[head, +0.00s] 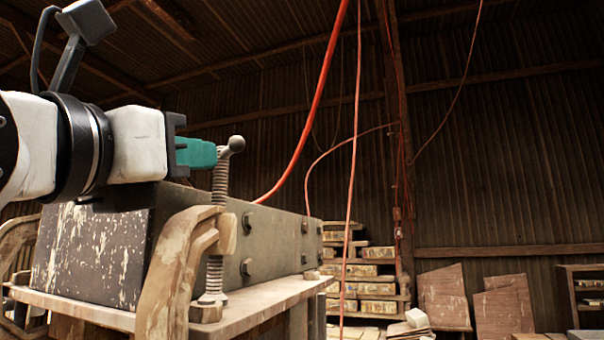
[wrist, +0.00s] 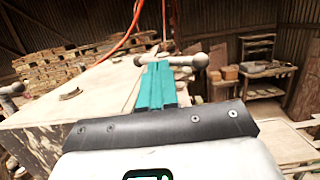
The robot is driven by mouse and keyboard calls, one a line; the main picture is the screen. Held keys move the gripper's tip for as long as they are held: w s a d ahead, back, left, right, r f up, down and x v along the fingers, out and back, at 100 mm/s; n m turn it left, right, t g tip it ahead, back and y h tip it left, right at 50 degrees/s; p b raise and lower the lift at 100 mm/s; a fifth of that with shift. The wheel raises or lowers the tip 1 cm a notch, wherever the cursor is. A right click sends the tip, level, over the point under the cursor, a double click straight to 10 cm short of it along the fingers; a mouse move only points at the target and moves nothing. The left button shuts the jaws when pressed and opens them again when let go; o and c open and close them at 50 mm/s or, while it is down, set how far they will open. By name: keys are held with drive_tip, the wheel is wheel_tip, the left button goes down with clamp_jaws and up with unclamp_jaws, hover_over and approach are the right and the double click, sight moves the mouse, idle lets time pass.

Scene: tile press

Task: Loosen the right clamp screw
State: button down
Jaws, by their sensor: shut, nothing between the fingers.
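The right clamp screw (head: 219,182) is a threaded upright rod in a worn, C-shaped clamp (head: 168,285) at the near corner of the press box. Its crossbar handle with ball ends (head: 236,144) is at the top; the handle also shows in the wrist view (wrist: 199,61). My gripper (head: 212,153) has teal fingers, shut and empty. The fingertips (wrist: 157,68) are at the crossbar, between its ball ends in the wrist view. I cannot tell whether they touch it. In the head view the fingers hide part of the handle.
The dark press box (head: 95,250) with bolts sits on a worn ledge (head: 265,300). Another clamp (head: 15,245) stands at the far left; its handle shows in the wrist view (wrist: 10,91). Red hoses (head: 318,95) hang behind. Stacked tiles (head: 360,270) and leaning boards stand farther back.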

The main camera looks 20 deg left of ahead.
drive_tip(key=s+a+b, duration=0.1)
drive_tip(key=s+b, duration=0.1)
drive_tip(key=s, duration=0.8)
idle(0.3)
